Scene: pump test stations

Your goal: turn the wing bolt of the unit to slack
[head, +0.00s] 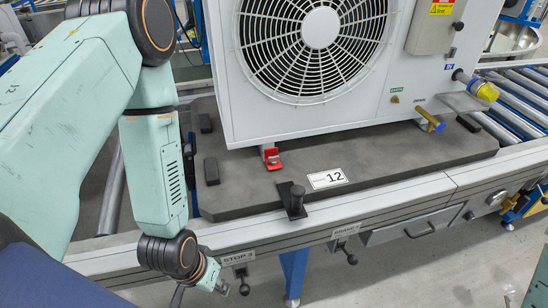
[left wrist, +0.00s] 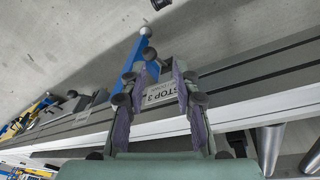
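The unit (head: 395,90) is a white box with a round fan grille, standing on a dark grey pallet (head: 400,165). A small red fitting (head: 272,158) sits at its front left foot, and a brass tap with a blue handle (head: 428,120) is low on its right. I cannot tell surely which part is the wing bolt. My left gripper (head: 207,287) hangs in front of the conveyor rail, below the pallet and apart from the unit. My right gripper is not in view.
A black post clamp (head: 293,200) stands at the pallet's front edge beside a label reading 12 (head: 327,178). The STOP 3 plate (head: 238,258) and another lever plate (head: 346,230) are on the rail. A yellow-capped pipe (head: 484,90) sticks out at right. The floor in front is clear.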

